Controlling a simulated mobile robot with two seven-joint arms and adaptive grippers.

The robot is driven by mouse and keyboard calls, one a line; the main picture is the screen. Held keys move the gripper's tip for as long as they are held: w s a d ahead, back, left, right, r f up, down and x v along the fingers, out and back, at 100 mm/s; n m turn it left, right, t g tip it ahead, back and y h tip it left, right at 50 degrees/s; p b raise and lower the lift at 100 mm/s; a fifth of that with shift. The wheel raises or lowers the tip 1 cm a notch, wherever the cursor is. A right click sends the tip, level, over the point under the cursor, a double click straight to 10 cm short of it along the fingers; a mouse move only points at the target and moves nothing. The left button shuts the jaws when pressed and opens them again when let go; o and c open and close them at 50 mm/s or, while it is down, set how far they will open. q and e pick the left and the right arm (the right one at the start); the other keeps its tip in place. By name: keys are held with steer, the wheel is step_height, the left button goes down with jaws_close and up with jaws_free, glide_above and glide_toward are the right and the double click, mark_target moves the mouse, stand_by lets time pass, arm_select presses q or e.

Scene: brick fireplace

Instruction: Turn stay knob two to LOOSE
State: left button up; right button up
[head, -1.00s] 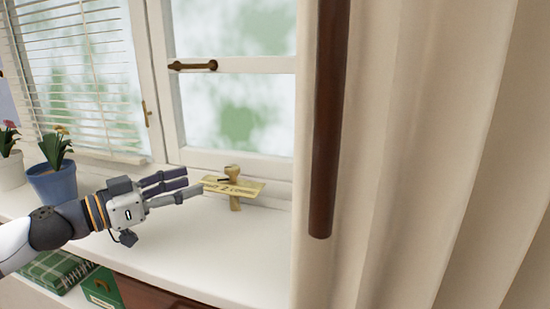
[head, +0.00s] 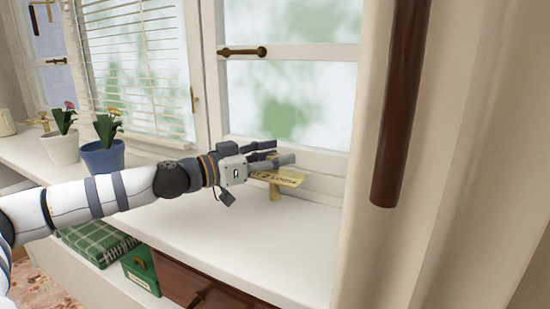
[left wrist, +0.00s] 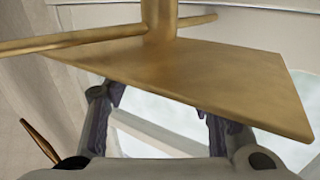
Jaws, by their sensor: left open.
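The brass stay knob stands on the white sill under the window; its post (head: 275,194) shows below a yellow plate (head: 287,177) that reads "LOOSE" in part. My left gripper (head: 284,153) is open, and its fingers cover the top of the knob in the head view. In the left wrist view the plate (left wrist: 215,75) fills the upper middle, with the knob's stem (left wrist: 158,25) and a thin cross bar (left wrist: 60,42) above it. The dark finger pads (left wrist: 165,122) are spread, with nothing seen between them. Whether they touch the knob I cannot tell. My right gripper is out of view.
A dark wooden rod (head: 402,110) and a pale curtain (head: 470,180) hang to the right. Potted plants, one in a blue pot (head: 103,157), stand left on the sill. The sill's front (head: 250,240) is clear.

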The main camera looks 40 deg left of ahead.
arm_select(q)
jaws_close()
